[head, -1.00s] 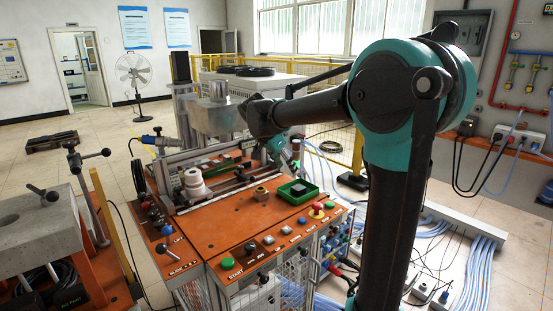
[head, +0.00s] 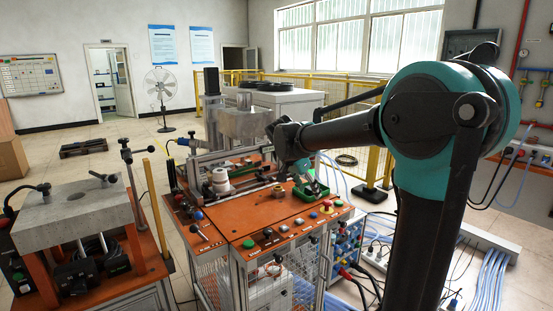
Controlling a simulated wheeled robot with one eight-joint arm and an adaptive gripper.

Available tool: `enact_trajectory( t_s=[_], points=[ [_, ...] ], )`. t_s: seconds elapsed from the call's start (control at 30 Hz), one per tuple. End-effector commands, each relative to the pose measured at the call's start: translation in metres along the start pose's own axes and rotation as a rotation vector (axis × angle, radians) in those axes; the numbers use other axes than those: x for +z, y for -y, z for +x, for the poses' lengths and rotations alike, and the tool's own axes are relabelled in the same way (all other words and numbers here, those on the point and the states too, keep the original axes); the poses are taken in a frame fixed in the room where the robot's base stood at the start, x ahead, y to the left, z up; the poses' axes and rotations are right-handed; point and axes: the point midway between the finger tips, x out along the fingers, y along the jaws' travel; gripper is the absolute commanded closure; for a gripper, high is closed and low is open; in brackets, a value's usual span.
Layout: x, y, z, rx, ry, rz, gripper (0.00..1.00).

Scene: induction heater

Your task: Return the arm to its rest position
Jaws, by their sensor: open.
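My arm (head: 445,115) reaches in from the right, with its upper link running left to a bent elbow above the heater bench. My gripper (head: 302,176) hangs down below the elbow, small and dark, close to the green tray. It appears open, and no held object shows. The green tray (head: 322,191) lies on the right part of the orange bench top (head: 235,220) and is partly hidden by my gripper. I cannot tell whether they touch.
A white spool-like part (head: 221,182) and a small brass-coloured piece (head: 278,190) are on the bench. Buttons line its front edge. A grey press block (head: 70,210) stands at left. Yellow fencing (head: 375,150) is behind.

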Motion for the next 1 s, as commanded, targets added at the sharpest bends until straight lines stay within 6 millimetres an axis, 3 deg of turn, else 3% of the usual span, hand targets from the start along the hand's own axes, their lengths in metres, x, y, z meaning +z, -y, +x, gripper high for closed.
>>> enact_trajectory(
  t_s=[0.27, 0.47, 0.57, 0.7, 0.8, 0.9, 1.0],
  points=[
    [0.017, -0.042, 0.029, -0.033, 0.054, -0.126, 0.42],
    [0.042, -0.088, 0.058, -0.088, 0.104, -0.271, 0.42],
    [0.063, -0.121, 0.078, -0.135, 0.129, -0.369, 0.42],
    [0.108, -0.178, 0.108, -0.234, 0.148, -0.542, 0.42],
    [0.139, -0.21, 0.124, -0.302, 0.14, -0.652, 0.42],
    [0.163, -0.231, 0.134, -0.352, 0.125, -0.729, 0.42],
    [0.173, -0.238, 0.137, -0.372, 0.117, -0.761, 0.42]
  ],
)
